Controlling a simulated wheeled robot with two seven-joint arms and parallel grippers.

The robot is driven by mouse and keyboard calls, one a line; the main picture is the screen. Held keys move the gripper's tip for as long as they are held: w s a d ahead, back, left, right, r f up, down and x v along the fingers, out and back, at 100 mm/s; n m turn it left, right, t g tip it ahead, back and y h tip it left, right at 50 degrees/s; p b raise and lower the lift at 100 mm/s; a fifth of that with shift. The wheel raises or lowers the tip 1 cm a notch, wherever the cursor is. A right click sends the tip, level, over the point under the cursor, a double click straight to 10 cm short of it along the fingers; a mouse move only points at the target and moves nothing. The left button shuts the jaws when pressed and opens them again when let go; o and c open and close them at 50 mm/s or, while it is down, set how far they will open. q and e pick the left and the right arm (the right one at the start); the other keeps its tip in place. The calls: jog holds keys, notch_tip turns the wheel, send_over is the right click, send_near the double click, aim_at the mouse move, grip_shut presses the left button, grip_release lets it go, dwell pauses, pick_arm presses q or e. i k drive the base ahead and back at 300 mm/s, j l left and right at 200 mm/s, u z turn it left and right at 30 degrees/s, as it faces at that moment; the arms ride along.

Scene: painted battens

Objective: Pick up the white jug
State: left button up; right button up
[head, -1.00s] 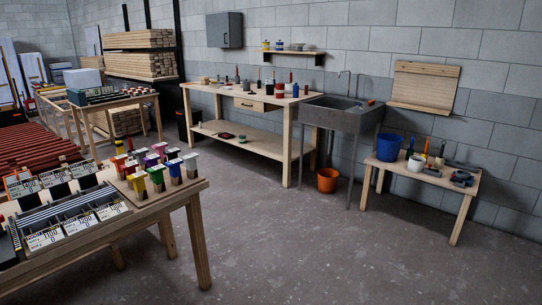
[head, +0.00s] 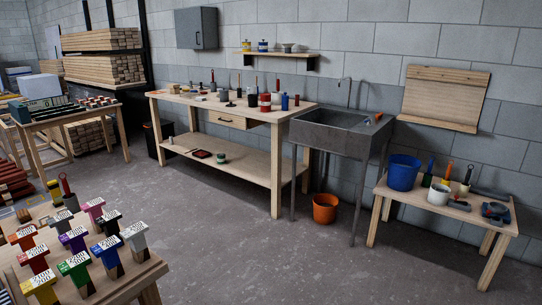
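A small white pot-like vessel (head: 438,194) stands upright on the low wooden bench (head: 402,203) at the right. It is the thing most like a white jug, but it is too small to make out a handle or spout. A blue bucket (head: 403,172) stands to its left, and brushes or tools with coloured handles stand close behind it. Neither of my grippers shows in the head view.
A grey sink (head: 330,140) on legs stands left of the bench, with an orange bucket (head: 325,208) on the floor below. A long workbench (head: 250,165) lines the wall. A table of coloured blocks (head: 145,272) fills the near left. The middle floor is clear.

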aim_at(252, 89)
jog(key=i+z, duration=0.35)
jog(key=i, duration=0.4)
jog(key=i+z, duration=0.35)
jog(key=i, duration=0.35)
jog(key=i+u, duration=0.35)
jog(key=i, duration=0.25)
jog(key=i+l+u, duration=0.1)
jog(key=i+u, duration=0.25)
jog(key=i, duration=0.3)
jog(key=i+j+u, duration=0.2)
jog(key=i, duration=0.3)
jog(key=i+u, duration=0.15)
jog(key=i, duration=0.35)
jog(key=i+j+z, duration=0.2)
jog(key=i+j, duration=0.2)
jog(key=j, duration=0.25)
jog(key=i+j+z, duration=0.1)
jog(key=j, duration=0.25)
jog(key=i+j+z, duration=0.1)
jog(key=i+j, duration=0.15)
jog(key=i+j+z, duration=0.1)
jog(key=j, duration=0.35)
jog(key=i+j+z, duration=0.1)
jog(key=j, duration=0.25)
jog(key=i, duration=0.05)
